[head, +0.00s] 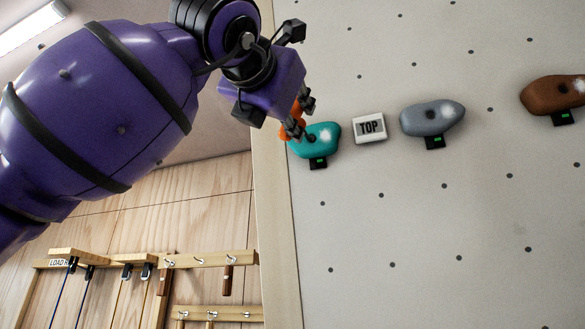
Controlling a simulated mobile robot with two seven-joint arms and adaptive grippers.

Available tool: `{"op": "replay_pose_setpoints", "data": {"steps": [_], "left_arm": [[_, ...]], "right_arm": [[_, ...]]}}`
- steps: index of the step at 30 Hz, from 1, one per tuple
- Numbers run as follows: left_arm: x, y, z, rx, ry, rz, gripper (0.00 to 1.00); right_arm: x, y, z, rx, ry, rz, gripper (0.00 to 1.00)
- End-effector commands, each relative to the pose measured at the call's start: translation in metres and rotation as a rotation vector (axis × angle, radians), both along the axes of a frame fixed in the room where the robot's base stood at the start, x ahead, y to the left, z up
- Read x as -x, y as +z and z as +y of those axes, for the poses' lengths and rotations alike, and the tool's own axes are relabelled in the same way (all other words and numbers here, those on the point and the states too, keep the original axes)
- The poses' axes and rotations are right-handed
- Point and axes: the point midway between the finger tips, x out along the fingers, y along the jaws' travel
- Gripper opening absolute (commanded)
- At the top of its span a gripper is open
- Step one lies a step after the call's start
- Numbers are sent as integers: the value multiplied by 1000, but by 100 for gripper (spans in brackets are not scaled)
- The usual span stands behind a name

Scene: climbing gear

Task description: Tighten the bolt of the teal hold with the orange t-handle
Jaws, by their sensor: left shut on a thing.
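The teal hold (325,139) is on the grey climbing wall, near the wall's left edge, with a small black tag with a green mark under it. My left gripper (297,120) is at the hold's upper left side, shut on the orange t-handle (299,109). The t-handle shows as orange parts between and beside the fingers. Its lower end is close to a dark spot on the teal hold; I cannot tell whether it sits in the bolt. The bolt itself is not clearly visible. My right gripper is not in view.
Wooden racks with hooks (210,261) are at lower left. The lower wall is clear.

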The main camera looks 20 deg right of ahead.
Motion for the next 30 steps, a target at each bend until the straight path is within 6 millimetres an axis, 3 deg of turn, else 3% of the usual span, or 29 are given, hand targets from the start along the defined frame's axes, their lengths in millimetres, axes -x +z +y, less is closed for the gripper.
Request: {"op": "replay_pose_setpoints", "data": {"steps": [7,18,19,23,30], "left_arm": [[13,-3,9,-5,4,-8,0],[15,-4,10,-7,4,-9,0],[15,-4,10,-7,4,-9,16],[15,-4,10,-7,4,-9,0],[13,-7,10,2,0,-24,0]], "right_arm": [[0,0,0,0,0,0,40],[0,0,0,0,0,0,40],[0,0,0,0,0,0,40],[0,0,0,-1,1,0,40],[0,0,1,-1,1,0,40]]}}
